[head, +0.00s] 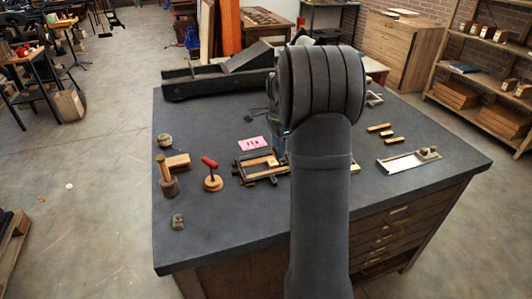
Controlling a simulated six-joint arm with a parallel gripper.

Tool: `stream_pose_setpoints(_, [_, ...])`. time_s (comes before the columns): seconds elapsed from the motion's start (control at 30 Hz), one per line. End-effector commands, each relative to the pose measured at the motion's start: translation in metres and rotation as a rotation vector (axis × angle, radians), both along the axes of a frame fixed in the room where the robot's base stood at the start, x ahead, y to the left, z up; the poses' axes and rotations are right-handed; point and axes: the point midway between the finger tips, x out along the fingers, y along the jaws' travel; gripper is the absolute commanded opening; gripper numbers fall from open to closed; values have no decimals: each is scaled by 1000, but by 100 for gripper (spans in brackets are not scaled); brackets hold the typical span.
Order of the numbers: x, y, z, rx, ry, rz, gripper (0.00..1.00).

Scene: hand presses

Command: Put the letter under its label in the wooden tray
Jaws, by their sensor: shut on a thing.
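My arm stands in the middle of the head view and covers much of the table's centre. Only a small bluish part of my gripper (279,147) shows at the arm's left edge, low over the table. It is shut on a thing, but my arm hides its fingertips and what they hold. A low wooden frame or tray (246,176) with dark edges lies beside and partly behind the arm. A pink card (254,143) with dark lettering lies just behind it. I cannot make out the letter or the tray's labels.
Left of the tray stand a red-handled tool (213,180), a wooden mallet (168,182) and a wooden block (179,161). A pale tray (408,161) and several wooden strips (386,133) lie at right. A dark press (222,76) stands at the back. The front left tabletop is mostly clear.

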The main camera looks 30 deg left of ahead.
Motion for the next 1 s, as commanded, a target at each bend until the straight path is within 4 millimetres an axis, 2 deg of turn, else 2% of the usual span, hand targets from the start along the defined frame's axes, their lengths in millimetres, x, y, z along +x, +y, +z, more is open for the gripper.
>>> stream_pose_setpoints(0.03, [1,-14,8,1,-1,-4,14])
stream_pose_setpoints(0.1, [1,-28,17,1,-2,-4,14])
stream_pose_setpoints(0.37, [3,-63,37,0,0,-2,14])
stream_pose_setpoints(0.47, [9,-78,40,0,0,-7,14])
stream_pose_setpoints(0.57, [24,-102,42,-1,1,-17,14])
stream_pose_setpoints(0.8, [67,-192,46,0,0,-49,14])
stream_pose_setpoints(1.0, [87,-258,48,0,0,-65,14])
